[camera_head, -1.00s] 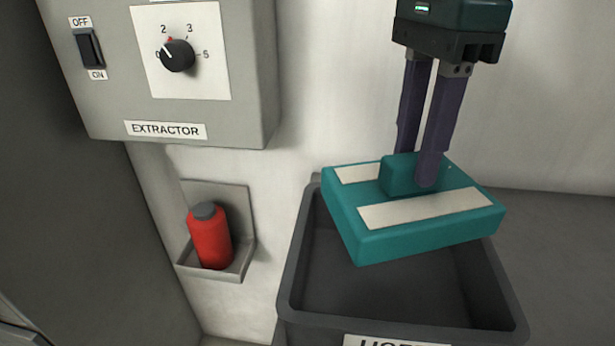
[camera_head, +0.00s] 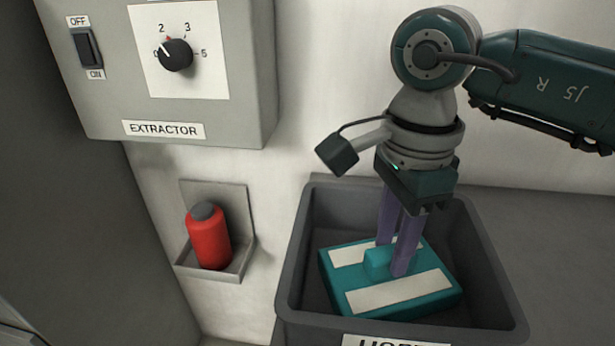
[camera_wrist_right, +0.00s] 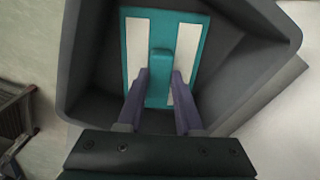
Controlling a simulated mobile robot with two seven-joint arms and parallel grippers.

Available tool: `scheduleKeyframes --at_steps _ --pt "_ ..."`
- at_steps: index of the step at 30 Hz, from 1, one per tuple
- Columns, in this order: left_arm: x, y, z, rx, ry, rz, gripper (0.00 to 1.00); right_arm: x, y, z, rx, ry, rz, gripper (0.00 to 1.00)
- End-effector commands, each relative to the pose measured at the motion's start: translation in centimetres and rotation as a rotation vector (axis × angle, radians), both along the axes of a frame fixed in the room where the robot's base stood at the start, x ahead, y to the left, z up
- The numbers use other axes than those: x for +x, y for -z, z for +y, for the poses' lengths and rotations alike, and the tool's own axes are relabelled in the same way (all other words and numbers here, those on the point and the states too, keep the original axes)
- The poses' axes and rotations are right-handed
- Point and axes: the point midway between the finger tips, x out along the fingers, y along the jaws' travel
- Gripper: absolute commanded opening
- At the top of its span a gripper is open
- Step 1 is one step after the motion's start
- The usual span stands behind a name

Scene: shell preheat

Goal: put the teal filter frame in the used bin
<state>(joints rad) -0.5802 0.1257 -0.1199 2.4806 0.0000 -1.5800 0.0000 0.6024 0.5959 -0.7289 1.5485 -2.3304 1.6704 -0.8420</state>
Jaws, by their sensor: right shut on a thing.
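The teal filter frame (camera_head: 335,284) has two pale strips and a raised teal grip block on top. It is down inside the dark grey used bin (camera_head: 292,262), below the rim, and slightly turned; I cannot tell whether it touches the bin floor. My right gripper (camera_head: 392,264) reaches down into the bin and is shut on the grip block. In the right wrist view the filter frame (camera_wrist_right: 136,64) lies within the bin walls (camera_wrist_right: 80,70), with the fingers of my right gripper (camera_wrist_right: 160,78) on both sides of the block. My left gripper is not in view.
A grey extractor box (camera_head: 240,75) with a switch and a dial hangs on the wall at upper left. A red bottle (camera_head: 208,240) with a grey cap stands in a wall holder left of the bin. The bin's front label is partly cut off.

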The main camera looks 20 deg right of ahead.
Motion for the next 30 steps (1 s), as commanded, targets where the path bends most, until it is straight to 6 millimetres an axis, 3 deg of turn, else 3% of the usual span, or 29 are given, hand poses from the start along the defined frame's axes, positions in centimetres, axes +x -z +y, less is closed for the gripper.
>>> scheduleKeyframes --at_steps 4,5,12,23,30 --pt "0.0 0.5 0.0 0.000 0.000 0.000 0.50 0.0 0.4 0.0 0.000 0.000 -0.001 0.00" --pt "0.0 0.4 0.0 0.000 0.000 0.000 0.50 0.0 0.4 0.0 0.000 -0.001 0.000 0.37" --pt "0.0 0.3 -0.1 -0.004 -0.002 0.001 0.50 0.0 0.3 0.0 0.000 0.000 0.000 0.64" --pt "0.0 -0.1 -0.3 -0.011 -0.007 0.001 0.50 0.1 -0.5 0.0 0.001 0.000 -0.001 0.64" --pt "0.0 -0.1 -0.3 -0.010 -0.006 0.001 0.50 0.2 -5.3 -0.1 -0.001 -0.003 -0.007 0.64"
